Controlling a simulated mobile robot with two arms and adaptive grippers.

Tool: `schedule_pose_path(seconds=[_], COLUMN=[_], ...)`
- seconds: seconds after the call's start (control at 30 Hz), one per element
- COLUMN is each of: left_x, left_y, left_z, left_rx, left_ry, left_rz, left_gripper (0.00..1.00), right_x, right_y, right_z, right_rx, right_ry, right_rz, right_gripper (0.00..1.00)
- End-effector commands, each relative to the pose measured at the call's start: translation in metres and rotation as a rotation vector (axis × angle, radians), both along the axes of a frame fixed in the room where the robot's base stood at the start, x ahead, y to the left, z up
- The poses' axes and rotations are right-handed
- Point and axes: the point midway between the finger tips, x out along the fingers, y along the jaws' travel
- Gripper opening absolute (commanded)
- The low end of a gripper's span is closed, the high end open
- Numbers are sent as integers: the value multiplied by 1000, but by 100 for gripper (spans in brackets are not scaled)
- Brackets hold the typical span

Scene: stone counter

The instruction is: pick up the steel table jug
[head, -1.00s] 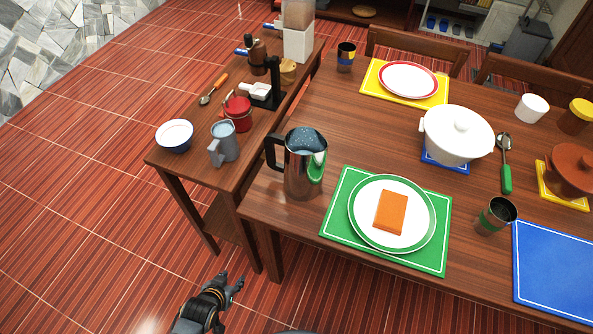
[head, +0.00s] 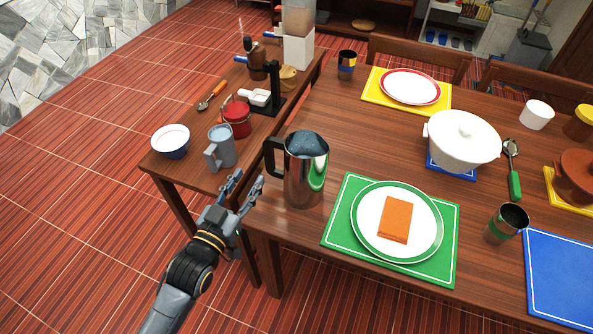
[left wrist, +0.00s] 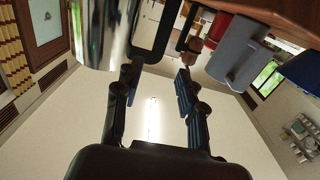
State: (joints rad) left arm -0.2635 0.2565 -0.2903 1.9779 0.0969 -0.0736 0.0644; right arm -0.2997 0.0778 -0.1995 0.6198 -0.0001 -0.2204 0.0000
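The steel table jug (head: 305,172) stands upright on the near left corner of the large wooden table. It is shiny, with a black handle (head: 271,156) on its left side. My left gripper (head: 246,183) is open and empty, just left of the jug and below its handle, apart from it. In the left wrist view the open fingers (left wrist: 157,85) show, with the jug (left wrist: 104,30) at upper left and its dark handle (left wrist: 155,30) just beyond the fingertips. My right gripper is not in view.
A grey-blue mug (head: 221,147) stands on the narrow side table, close beyond the left fingers. A white bowl (head: 171,141) and red pot (head: 237,118) are nearby. A green placemat (head: 340,222) with a plate lies right of the jug.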

Motion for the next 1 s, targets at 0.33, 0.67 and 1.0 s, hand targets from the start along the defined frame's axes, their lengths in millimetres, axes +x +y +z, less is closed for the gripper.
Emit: schedule_pose_path(seconds=[0.33, 0.67, 1.0], left_x=[55, 87, 108], left_y=[-21, -34, -42], left_z=[1, 7, 4], left_rx=[1, 0, 1], left_ry=[2, 1, 3], left_rz=[0, 1, 0], left_gripper=[40, 40, 40], right_x=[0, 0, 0], right_y=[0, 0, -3], right_z=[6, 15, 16], right_rx=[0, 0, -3], right_ry=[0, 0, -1], right_rz=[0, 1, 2], right_gripper=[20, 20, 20])
